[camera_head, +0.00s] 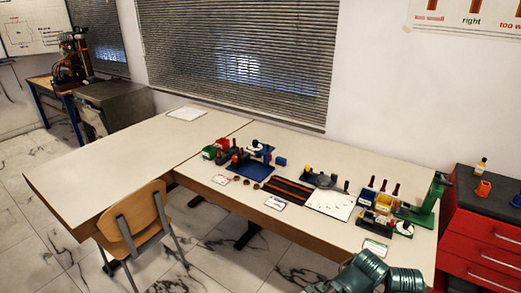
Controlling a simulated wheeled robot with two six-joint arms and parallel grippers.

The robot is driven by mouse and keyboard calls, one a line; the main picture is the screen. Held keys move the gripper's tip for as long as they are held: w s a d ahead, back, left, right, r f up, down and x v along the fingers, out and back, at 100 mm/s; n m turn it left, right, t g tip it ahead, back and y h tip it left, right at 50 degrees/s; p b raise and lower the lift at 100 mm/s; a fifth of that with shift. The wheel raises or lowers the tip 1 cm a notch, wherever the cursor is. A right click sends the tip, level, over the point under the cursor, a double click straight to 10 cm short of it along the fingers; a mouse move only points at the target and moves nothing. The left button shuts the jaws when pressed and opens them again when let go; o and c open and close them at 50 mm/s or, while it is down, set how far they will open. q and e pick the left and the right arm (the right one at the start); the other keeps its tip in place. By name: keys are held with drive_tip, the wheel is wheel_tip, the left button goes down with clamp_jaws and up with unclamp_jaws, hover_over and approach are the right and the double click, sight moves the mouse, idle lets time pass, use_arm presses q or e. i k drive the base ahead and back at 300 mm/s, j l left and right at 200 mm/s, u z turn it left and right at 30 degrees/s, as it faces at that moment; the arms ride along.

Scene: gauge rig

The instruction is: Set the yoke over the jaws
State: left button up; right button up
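A small rig (246,172) with a dark blue base and dark and blue uprights stands at the middle of the long table. A grey, rounded fixture (322,180) with a yellow part beside it stands farther right. A green clamp-like device (425,208) stands at the table's right end. I cannot tell which parts are the yoke and the jaws at this size. Neither of my grippers is in view. Only a teal arm part (372,272) of mine shows at the bottom right.
A chair (140,225) stands in front; a red cabinet (488,240) stands right.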

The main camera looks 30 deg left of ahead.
sight(265, 150)
drive_tip(key=i+j, duration=0.3)
drive_tip(key=j, duration=0.15)
drive_tip(key=i+j, duration=0.25)
drive_tip(key=j, duration=0.15)
drive_tip(key=i+j, duration=0.3)
drive_tip(key=j, duration=0.15)
drive_tip(key=i+j, duration=0.3)
drive_tip(key=k+j+u, duration=0.05)
drive_tip(key=j, duration=0.1)
